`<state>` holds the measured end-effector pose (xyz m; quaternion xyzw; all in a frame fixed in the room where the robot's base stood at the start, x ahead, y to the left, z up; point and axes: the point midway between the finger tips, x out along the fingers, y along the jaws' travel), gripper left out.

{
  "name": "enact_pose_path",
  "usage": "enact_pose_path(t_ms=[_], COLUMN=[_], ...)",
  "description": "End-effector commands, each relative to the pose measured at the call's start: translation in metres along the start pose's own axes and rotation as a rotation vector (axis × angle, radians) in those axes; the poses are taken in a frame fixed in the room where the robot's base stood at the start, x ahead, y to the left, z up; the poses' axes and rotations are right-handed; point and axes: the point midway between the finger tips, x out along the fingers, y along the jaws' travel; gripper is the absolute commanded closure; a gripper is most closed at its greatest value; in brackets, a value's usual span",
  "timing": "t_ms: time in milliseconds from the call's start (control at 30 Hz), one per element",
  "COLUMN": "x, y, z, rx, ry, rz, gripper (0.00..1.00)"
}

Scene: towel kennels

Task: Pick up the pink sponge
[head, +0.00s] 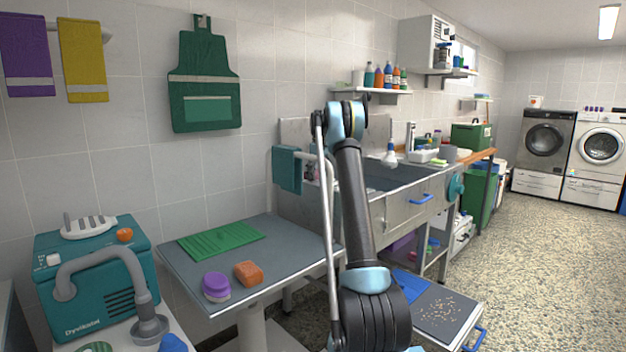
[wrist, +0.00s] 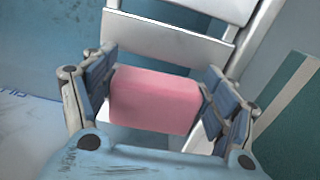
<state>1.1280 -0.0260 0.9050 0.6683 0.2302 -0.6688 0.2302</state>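The pink sponge (wrist: 155,100) is a plain block in the middle of the wrist view. My gripper (wrist: 158,98) has one padded finger on each side of it, and both pads appear to touch its ends. The gripper looks shut on the sponge. A pale slatted rack or step (wrist: 170,40) shows right behind the sponge; I cannot tell whether the sponge still touches it. In the head view my arm reaches toward the sink and largely hides the gripper; only a small pinkish patch shows beside the arm.
The sink unit (head: 408,210) stands behind my arm, with a teal towel (head: 287,171) at its left end. A grey table (head: 190,258) holds a green mat (head: 222,240), a purple brush (head: 216,286) and an orange block (head: 249,273). Open floor (head: 530,250) lies to the right.

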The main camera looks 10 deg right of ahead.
Motion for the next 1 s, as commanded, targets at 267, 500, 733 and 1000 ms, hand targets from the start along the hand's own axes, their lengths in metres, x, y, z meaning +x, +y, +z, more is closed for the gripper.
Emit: enact_pose_path(t_ms=[267,500,733,1000], x=[0.0,-0.011,-0.05,-0.088], y=[0.0,0.0,0.0,0.001], z=[0.0,0.0,0.0,0.0], rx=[0.0,0.0,0.0,0.0], ry=[0.0,0.0,0.0,0.0], rz=[0.0,0.0,0.0,0.0], gripper=[0.38,0.38,0.38,0.38])
